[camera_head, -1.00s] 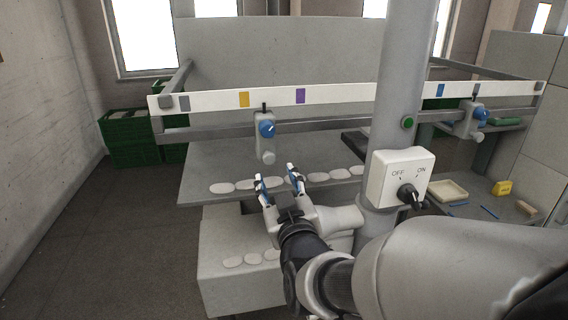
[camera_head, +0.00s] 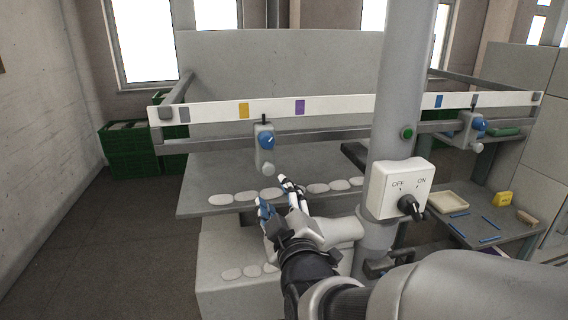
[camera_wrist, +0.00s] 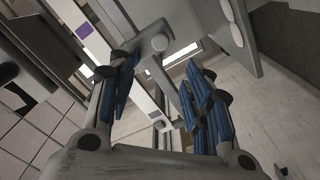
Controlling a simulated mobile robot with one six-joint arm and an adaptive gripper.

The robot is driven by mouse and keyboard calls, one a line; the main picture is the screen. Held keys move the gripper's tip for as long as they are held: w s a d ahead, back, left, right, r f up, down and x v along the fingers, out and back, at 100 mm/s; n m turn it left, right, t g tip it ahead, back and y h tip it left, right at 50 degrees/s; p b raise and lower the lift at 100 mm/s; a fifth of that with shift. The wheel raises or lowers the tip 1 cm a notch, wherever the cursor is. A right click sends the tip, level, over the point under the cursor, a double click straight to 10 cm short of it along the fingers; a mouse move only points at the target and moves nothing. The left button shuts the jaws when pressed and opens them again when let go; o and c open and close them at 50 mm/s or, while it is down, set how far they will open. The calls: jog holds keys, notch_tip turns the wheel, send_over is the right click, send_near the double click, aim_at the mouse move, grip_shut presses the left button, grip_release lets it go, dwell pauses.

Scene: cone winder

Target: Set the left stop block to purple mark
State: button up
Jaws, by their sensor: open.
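The left stop block (camera_head: 264,146) is a grey block with a blue knob and a small rounded handle below. It sits on the rail, its black pointer between the yellow mark (camera_head: 244,111) and the purple mark (camera_head: 300,107) on the white scale strip. My gripper (camera_head: 272,194) is open and empty, below and slightly right of the block, apart from it. In the wrist view a grey rounded part, seemingly the block's handle (camera_wrist: 159,42), shows beyond the open fingers, and the purple mark (camera_wrist: 84,30) is at upper left.
The rail (camera_head: 335,133) runs across above a grey shelf with several pale oval pads (camera_head: 318,188). A grey post with an OFF/ON switch box (camera_head: 400,189) stands right of my gripper. A second stop block (camera_head: 470,130) sits at far right. Green crates (camera_head: 130,150) stand at left.

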aim_at(268, 170)
jog(key=x, duration=1.3)
jog(key=shift+w+p, duration=0.3)
jog(key=shift+w, duration=0.1)
grip_shut()
